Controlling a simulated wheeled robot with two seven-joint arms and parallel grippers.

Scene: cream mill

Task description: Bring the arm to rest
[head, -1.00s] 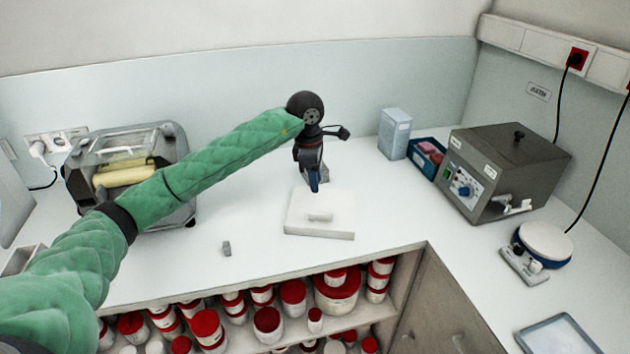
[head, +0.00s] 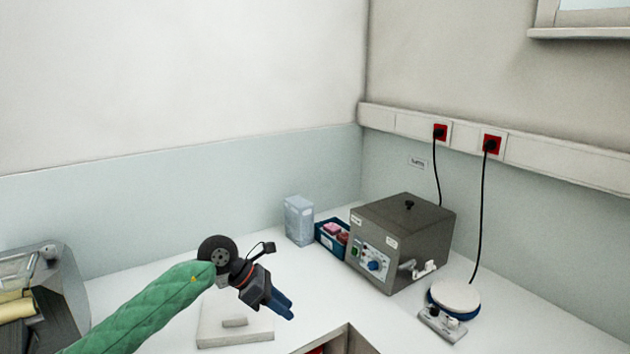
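My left arm in its green sleeve comes in from the lower left. Its gripper (head: 285,309) hangs above the counter, beside and partly over a white block (head: 235,337). The blue fingers point down and right and look close together; whether they are fully shut is too small to tell. I see nothing held between them. My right gripper is not in view.
A grey heating box (head: 405,240) stands in the corner, with a small round-plate device (head: 454,299) at its right. A blue bin (head: 332,238) and a pale box (head: 299,220) stand left of it. A roller machine (head: 45,300) is at far left. Counter (head: 345,290) is clear between.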

